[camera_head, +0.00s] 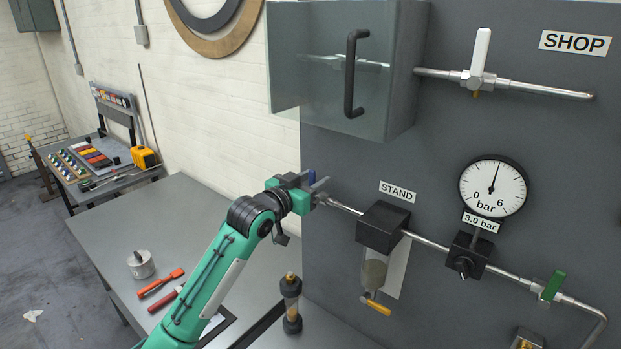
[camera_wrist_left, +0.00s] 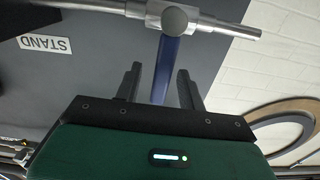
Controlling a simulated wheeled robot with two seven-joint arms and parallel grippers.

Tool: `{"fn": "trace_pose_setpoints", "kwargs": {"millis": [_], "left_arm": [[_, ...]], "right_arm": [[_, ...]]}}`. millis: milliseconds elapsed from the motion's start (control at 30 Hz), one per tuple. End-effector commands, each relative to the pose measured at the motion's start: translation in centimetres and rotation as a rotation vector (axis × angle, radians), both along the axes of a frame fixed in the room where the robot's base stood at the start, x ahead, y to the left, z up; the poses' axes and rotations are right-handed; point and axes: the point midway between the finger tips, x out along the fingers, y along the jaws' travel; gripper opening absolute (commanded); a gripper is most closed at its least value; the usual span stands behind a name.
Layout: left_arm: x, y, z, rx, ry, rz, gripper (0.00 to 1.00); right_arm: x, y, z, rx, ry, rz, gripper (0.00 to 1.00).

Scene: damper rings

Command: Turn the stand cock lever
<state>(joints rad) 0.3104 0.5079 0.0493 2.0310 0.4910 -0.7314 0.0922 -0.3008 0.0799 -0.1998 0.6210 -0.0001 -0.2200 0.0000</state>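The stand cock lever is blue (camera_head: 311,176) and sits at the left end of the pipe beside the STAND label (camera_head: 396,190). In the left wrist view the blue lever (camera_wrist_left: 166,68) runs from the round cock body on the pipe (camera_wrist_left: 172,18) down between my fingers. My left gripper (camera_head: 318,187) is at the lever in the head view. In the wrist view its two fingers (camera_wrist_left: 159,85) are apart, one on each side of the lever. The right finger looks close to it; I cannot tell if it touches. My right gripper is not in view.
A black filter unit (camera_head: 384,227) with a bowl, a pressure gauge (camera_head: 493,187) and a green lever (camera_head: 553,286) are along the pipe to the right. A glazed box with a black handle (camera_head: 352,73) hangs above. The grey bench (camera_head: 190,215) holds tools and a small cylinder (camera_head: 290,302).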

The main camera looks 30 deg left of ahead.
Motion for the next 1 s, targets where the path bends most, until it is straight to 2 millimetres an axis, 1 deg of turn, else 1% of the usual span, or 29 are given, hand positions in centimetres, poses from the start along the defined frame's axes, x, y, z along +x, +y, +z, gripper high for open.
{"fn": "trace_pose_setpoints", "kwargs": {"millis": [167, 700, 1000], "left_arm": [[-0.1, 0.0, 0.0, 0.002, 0.000, 0.000, 0.40], [-2.0, 0.3, 0.1, 0.003, 0.000, 0.000, 0.40], [-2.0, 0.3, 0.1, 0.003, 0.000, 0.000, 0.40]], "right_arm": [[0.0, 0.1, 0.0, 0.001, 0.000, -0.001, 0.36], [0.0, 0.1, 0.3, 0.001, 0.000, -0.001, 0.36], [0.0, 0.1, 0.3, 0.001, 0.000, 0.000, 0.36]]}}
